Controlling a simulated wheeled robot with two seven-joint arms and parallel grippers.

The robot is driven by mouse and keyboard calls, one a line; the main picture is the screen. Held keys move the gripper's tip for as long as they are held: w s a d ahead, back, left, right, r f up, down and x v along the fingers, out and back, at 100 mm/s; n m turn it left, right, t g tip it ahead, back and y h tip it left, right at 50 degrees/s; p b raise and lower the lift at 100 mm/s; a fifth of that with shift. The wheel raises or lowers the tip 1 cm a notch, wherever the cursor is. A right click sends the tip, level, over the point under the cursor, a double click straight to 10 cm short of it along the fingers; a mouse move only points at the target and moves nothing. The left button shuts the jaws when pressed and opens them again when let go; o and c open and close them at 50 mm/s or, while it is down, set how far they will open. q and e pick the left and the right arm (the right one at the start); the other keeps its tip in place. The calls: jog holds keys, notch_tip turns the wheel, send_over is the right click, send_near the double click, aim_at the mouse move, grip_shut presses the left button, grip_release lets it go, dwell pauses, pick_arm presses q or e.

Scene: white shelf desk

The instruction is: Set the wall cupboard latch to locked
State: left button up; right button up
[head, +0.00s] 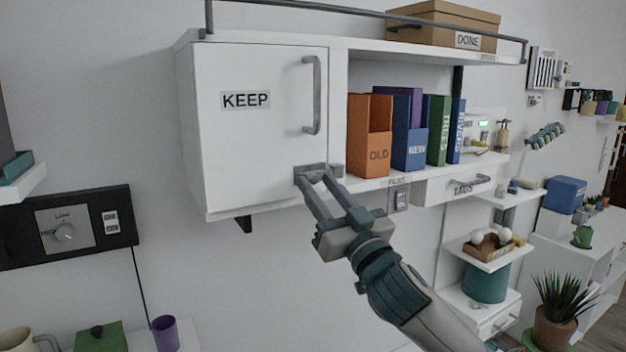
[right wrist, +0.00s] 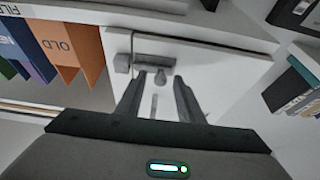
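The white wall cupboard (head: 250,150) has a door marked KEEP, which looks closed, with a grey vertical handle (head: 312,95). The small grey latch (head: 311,169) sits at the door's lower right corner, and a separate grey block (head: 337,171) is beside it on the shelf side. In the right wrist view the latch (right wrist: 155,60) shows ahead of the fingers, with a small rounded knob (right wrist: 160,78) at the gap between the tips. My right gripper (head: 313,178) is at the latch, its fingers apart; it also shows in the wrist view (right wrist: 158,84). I cannot tell whether the fingers touch the knob. My left gripper is out of view.
Orange, blue and green binders (head: 409,140) stand on the open shelf right of the cupboard. A drawer marked TAGS (head: 455,190) is below. A cardboard box (head: 440,22) is on top behind a rail. A black control panel (head: 110,235) is at left. The wall below the cupboard is mostly clear.

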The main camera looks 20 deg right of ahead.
jog(key=shift+r, duration=0.1)
jog(key=shift+s+r, duration=0.1)
jog(key=shift+c, duration=1.2)
grip_shut()
jog(key=d, duration=0.2)
jog(key=shift+d+b, duration=0.35)
